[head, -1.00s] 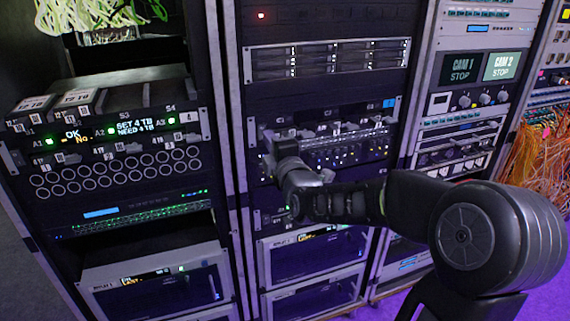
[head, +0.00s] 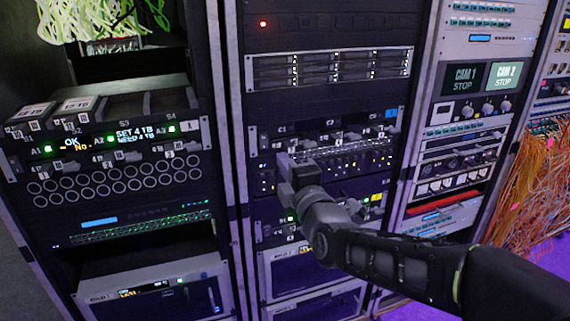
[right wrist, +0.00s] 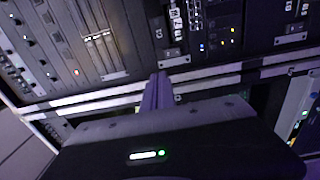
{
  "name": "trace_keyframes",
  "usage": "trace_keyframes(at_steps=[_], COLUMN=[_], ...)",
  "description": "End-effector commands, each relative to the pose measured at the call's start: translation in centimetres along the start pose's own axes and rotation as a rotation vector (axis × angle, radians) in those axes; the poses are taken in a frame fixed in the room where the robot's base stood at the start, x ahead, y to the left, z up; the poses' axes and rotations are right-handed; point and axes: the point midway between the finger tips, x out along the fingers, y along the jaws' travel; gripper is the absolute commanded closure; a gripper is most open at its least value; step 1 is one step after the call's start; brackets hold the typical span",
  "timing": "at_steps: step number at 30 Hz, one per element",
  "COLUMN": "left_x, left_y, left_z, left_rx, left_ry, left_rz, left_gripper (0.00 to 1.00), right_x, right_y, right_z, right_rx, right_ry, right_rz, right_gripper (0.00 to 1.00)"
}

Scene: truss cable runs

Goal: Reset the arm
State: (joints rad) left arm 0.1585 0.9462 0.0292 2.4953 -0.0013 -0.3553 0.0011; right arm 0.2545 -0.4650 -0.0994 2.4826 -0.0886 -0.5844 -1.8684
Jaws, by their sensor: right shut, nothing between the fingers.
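My right arm (head: 395,262) comes in from the lower right and reaches up and left in front of the middle rack. My right gripper (head: 287,172) is in front of the left part of that rack's patch unit (head: 345,163); whether it touches is unclear. In the right wrist view, its fingers (right wrist: 157,92) are together with nothing between them, beyond the dark gripper body with a small green light. My left gripper is not in view.
The left rack holds a drive unit (head: 100,150) with a display reading "SET 4 TB NEED 4 TB". A server with drive bays (head: 330,68) sits above the patch unit. At right are CAM 1 and CAM 2 screens (head: 482,77) and hanging orange cables (head: 520,180).

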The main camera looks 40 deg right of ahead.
Motion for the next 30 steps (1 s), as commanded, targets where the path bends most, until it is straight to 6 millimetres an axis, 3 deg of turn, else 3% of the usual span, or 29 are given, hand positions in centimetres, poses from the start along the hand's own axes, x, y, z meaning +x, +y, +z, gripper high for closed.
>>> trace_keyframes(at_steps=[13,17,20,23,26,30], left_x=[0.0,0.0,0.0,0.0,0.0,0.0], left_y=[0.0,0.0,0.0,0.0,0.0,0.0], left_z=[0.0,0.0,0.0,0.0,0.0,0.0], left_rx=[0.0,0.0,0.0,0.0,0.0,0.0], left_ry=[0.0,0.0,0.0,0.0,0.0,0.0], left_rz=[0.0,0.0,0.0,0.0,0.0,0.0], left_gripper=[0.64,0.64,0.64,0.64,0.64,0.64], right_x=[0.0,0.0,0.0,0.8,1.3,-0.3], right_y=[0.0,-0.3,-1.0,-5.2,-12.7,-23.1], right_z=[0.0,-0.1,-0.3,-2.3,-6.1,-11.3], right_rx=[0.051,0.219,0.444,0.732,1.03,1.319], right_ry=[0.0,0.001,0.001,-0.004,-0.049,-0.185], right_rz=[-0.001,-0.014,-0.041,-0.155,-0.356,-0.626], right_gripper=[1.0,1.0,1.0,1.0,1.0,1.0])
